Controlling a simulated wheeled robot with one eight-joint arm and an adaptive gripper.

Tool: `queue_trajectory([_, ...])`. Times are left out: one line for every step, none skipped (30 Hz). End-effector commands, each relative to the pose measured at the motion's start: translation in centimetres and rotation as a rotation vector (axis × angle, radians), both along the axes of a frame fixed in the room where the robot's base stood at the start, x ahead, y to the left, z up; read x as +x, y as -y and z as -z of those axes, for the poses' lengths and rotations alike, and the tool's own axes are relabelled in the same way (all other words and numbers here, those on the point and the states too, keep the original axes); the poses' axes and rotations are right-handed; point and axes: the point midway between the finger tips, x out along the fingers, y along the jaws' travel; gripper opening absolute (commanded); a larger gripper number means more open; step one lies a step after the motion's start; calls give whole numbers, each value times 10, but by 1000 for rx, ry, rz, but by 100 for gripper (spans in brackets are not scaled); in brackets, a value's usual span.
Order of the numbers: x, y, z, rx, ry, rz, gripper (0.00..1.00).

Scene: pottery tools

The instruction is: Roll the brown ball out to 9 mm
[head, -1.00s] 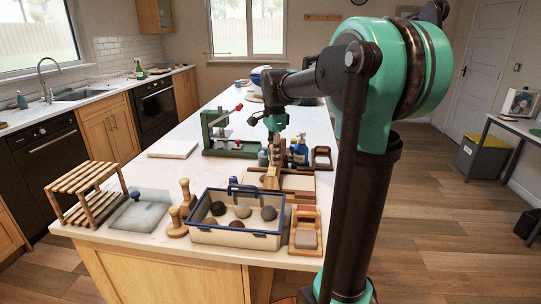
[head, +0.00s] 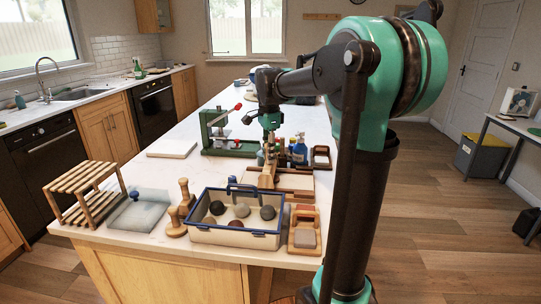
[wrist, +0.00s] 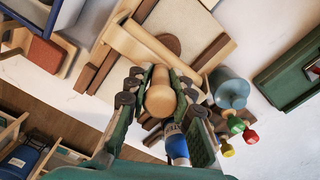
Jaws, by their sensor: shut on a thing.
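My gripper (wrist: 158,90) is shut on the rounded light-wood handle (wrist: 160,100) of a rolling tool. The tool's long wooden bar (wrist: 142,50) crosses a pale work board with dark brown strips (wrist: 210,52). A flat-looking, round brown piece (wrist: 168,41) lies on the board beside the bar; the bar hides part of it, and I cannot tell its thickness. In the head view, my gripper (head: 269,138) is over the board (head: 298,184), where the tool partly shows.
A blue-rimmed crate (head: 232,236) with several clay balls stands in front. Bottles (head: 300,152) stand close behind the board. A white slab (head: 172,149) lies left.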

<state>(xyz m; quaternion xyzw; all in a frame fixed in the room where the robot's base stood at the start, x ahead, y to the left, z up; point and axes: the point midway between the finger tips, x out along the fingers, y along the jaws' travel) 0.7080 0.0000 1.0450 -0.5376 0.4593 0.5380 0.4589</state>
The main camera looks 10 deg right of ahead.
Motion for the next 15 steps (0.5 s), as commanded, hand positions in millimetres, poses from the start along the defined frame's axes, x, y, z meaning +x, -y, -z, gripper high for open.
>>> queue_trajectory([0, 0, 0, 0, 0, 0, 0])
queue_trajectory([0, 0, 0, 0, 0, 0, 0])
queue_trajectory([0, 0, 0, 0, 0, 0, 0])
queue_trajectory([1, -1, 0, 0, 0, 0, 0])
queue_trajectory([1, -2, 0, 0, 0, 0, 0])
queue_trajectory([1, -3, 1, 0, 0, -1, 0])
queue_trajectory([2, -5, 1, 0, 0, -1, 0])
queue_trajectory([2, -6, 2, 0, 0, -1, 0])
queue_trajectory([3, -9, 2, 0, 0, -1, 0])
queue_trajectory([4, -11, 3, 0, 0, -1, 0])
queue_trajectory([4, -12, 3, 0, 0, -1, 0])
queue_trajectory([5, -15, 4, 0, 0, -1, 0])
queue_trajectory([6, -16, 4, 0, 0, -1, 0])
queue_trajectory([6, -17, 4, 0, 0, -1, 0])
queue_trajectory([6, -17, 5, 0, 0, -1, 0])
